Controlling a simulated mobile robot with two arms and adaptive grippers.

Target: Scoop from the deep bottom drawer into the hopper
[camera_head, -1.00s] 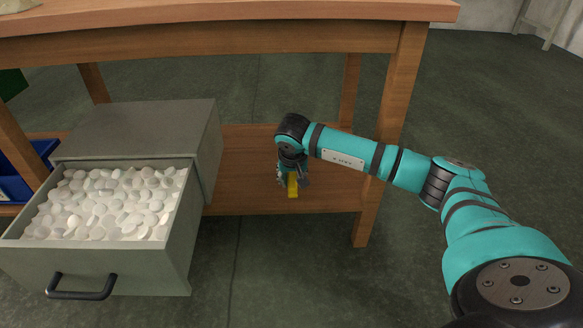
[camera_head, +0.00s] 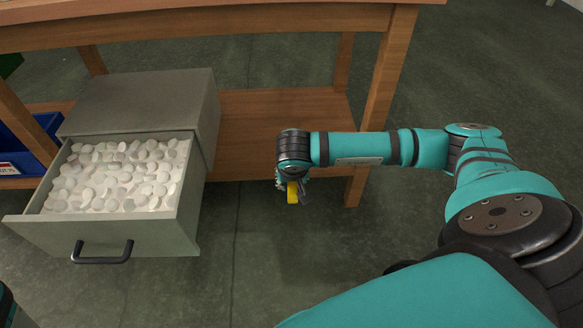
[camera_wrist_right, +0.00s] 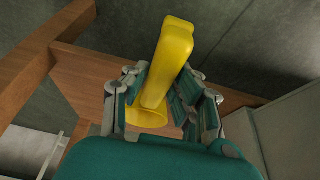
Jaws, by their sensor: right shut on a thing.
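The deep drawer (camera_head: 50,233) is pulled open from a grey-green cabinet at the left of the head view. It is filled with white round pieces (camera_head: 115,175). My right gripper (camera_head: 291,190) hangs to the right of the drawer, apart from it, in front of the bench's lower shelf. It is shut on a yellow scoop (camera_wrist_right: 172,60), whose handle sits between the fingers in the right wrist view. Only a small yellow part of the scoop shows in the head view (camera_head: 293,193). Whether the scoop holds anything is hidden. My left gripper and the hopper are not in view.
A wooden bench (camera_head: 200,30) spans the top, with a leg (camera_head: 378,110) behind my right arm and a lower shelf (camera_head: 255,110). A blue bin (camera_head: 22,160) stands on the shelf at the far left. The floor between drawer and right arm is clear.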

